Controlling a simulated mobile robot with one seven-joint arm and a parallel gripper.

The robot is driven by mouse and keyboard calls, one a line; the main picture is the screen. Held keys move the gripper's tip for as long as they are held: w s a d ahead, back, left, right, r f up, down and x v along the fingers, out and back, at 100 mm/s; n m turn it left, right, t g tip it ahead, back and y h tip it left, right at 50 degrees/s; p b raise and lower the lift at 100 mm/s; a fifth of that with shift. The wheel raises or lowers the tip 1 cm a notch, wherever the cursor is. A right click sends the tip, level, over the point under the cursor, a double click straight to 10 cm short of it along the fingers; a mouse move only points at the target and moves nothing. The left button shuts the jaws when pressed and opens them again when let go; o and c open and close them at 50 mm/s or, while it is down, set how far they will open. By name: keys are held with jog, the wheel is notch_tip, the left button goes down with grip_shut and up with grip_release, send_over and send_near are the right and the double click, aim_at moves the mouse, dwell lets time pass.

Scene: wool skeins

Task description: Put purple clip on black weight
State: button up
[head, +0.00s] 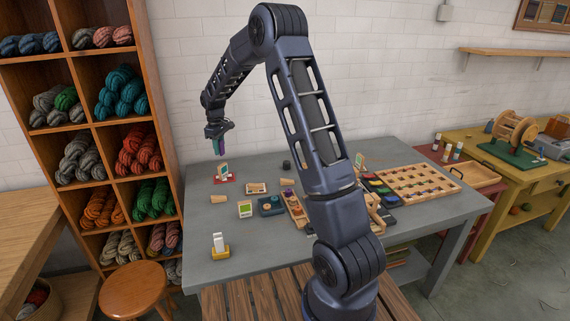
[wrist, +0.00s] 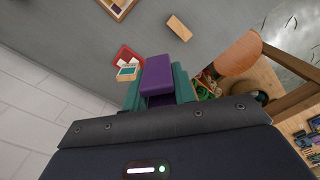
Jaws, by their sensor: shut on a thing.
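The purple clip (wrist: 157,73) is held between the teal fingers of my gripper (wrist: 158,88) in the wrist view. In the head view my gripper (head: 219,141) hangs in the air above the back left of the grey table, near the wall, and the clip shows only as a small purple patch. A small black cylinder (head: 286,165), which looks like the black weight, stands at the back of the table, to the right of my gripper and apart from it. I cannot make out the black cylinder in the wrist view.
On the grey table (head: 195,222) a red tray with a card (head: 222,179) lies below my gripper. Wooden blocks (head: 218,199), a blue tray (head: 271,208) and a yellow stand (head: 220,252) are nearby. A wooden shelf (head: 170,115) of skeins stands left.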

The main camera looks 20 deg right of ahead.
jog(key=w+d+r+m, duration=0.1)
jog(key=w+d+m, duration=0.2)
jog(key=w+d, duration=0.35)
jog(key=w+d+r+m, duration=0.1)
jog(key=w+d+m, duration=0.2)
jog(key=d, duration=0.7)
jog(key=m, duration=0.5)
send_over(287, 162)
jog(key=f, duration=1.9)
jog(key=shift+w, duration=0.25)
jog(key=shift+f, duration=0.2)
jog(key=o, duration=1)
jog(key=shift+c, duration=0.2)
